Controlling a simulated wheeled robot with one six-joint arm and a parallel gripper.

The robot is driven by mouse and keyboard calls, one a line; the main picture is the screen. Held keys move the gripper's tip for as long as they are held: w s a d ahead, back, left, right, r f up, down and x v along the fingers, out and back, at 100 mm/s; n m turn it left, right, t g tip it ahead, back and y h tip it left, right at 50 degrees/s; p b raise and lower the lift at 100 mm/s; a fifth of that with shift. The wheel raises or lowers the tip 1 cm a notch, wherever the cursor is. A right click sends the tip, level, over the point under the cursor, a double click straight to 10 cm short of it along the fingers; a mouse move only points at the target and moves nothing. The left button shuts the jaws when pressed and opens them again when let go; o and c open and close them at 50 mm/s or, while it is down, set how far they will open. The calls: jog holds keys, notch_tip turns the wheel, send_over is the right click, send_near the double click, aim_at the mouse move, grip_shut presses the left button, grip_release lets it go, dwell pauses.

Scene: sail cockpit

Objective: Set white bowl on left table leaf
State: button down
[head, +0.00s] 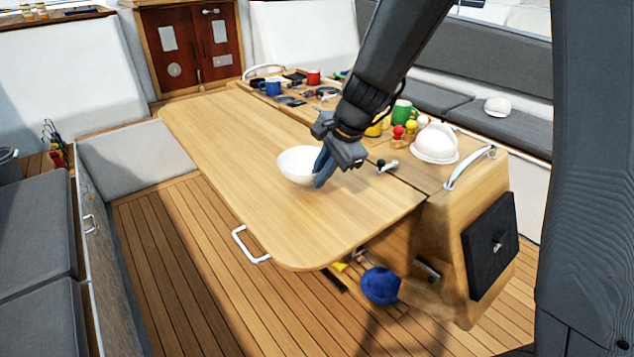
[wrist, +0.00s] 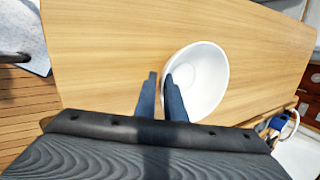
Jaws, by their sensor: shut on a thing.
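The white bowl (head: 296,163) is upright at the left table leaf (head: 215,135), toward its right side. My gripper (head: 321,178) is shut on the bowl's near right rim. In the wrist view, the fingers of my gripper (wrist: 161,84) straddle the wall of the bowl (wrist: 205,75), one inside and one outside. The bowl looks empty. I cannot tell whether its base touches the wood or is slightly above it.
The leaf around the bowl is bare. A white domed item (head: 435,143), a green mug (head: 402,112) and a blue mug (head: 270,88) are on the table's middle part. A white handle (head: 249,246) sticks out at the leaf's edge. A blue round item (head: 380,286) is below the table.

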jog(key=shift+f, duration=1.85)
jog(key=shift+f, duration=0.1)
jog(key=c, duration=1.8)
grip_release()
jog(key=shift+c, duration=0.2)
jog(key=shift+d+r, duration=0.1)
jog(key=shift+r, duration=0.25)
jog(key=b+v, duration=0.2)
jog(key=v, duration=0.9)
jog(key=s+d+f+n+h, duration=0.2)
jog(key=s+d+f+n, duration=0.3)
jog(key=s+n, duration=0.1)
jog(key=s+d+f+n+g+h, duration=0.1)
jog(key=s+d+f+n, duration=0.4)
jog(key=s, duration=0.4)
jog(key=shift+s+d+n+g+h, duration=0.2)
jog(key=shift+s+n+g+h, duration=0.15)
jog(key=shift+n, duration=0.25)
